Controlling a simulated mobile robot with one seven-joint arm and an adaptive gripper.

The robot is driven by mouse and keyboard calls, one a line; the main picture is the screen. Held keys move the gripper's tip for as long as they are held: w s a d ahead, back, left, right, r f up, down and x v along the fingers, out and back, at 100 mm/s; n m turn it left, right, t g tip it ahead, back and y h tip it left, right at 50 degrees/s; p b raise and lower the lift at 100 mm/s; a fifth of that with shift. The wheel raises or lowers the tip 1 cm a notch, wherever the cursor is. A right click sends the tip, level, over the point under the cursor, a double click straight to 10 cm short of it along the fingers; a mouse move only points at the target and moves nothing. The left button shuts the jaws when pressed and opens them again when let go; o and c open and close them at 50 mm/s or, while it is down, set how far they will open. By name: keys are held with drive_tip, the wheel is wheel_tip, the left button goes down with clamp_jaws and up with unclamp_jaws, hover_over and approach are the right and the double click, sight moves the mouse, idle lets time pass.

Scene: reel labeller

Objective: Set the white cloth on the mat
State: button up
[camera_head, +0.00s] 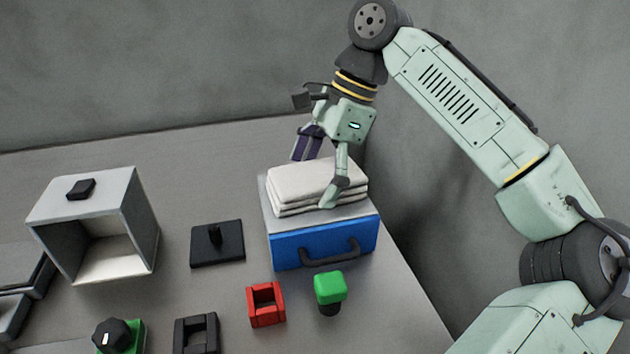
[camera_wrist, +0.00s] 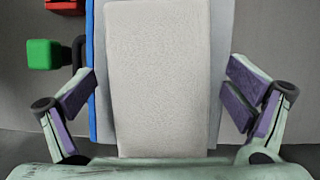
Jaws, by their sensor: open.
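The white cloth (camera_head: 305,184) is folded into a stack and lies on the grey top of a blue box (camera_head: 290,250) with a dark front handle. My gripper (camera_head: 319,168) is open and points down over the cloth. In the head view its near finger reaches down at the cloth's front edge, and its far finger shows behind it. In the wrist view the cloth (camera_wrist: 158,80) lies between the spread fingers (camera_wrist: 160,97), with a gap on each side. I cannot make out a mat with certainty in either view.
A black plate with a post (camera_head: 217,245) lies left of the box. A grey open-fronted box (camera_head: 140,220) stands farther left. A red frame (camera_head: 266,304), a green-topped knob (camera_head: 330,287) and a black rotary knob (camera_head: 112,336) are in front. A wall rises behind.

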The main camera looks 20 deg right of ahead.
drive_tip(key=c, duration=1.4)
drive_tip(key=shift+o, duration=0.2)
drive_tip(key=shift+r, duration=0.15)
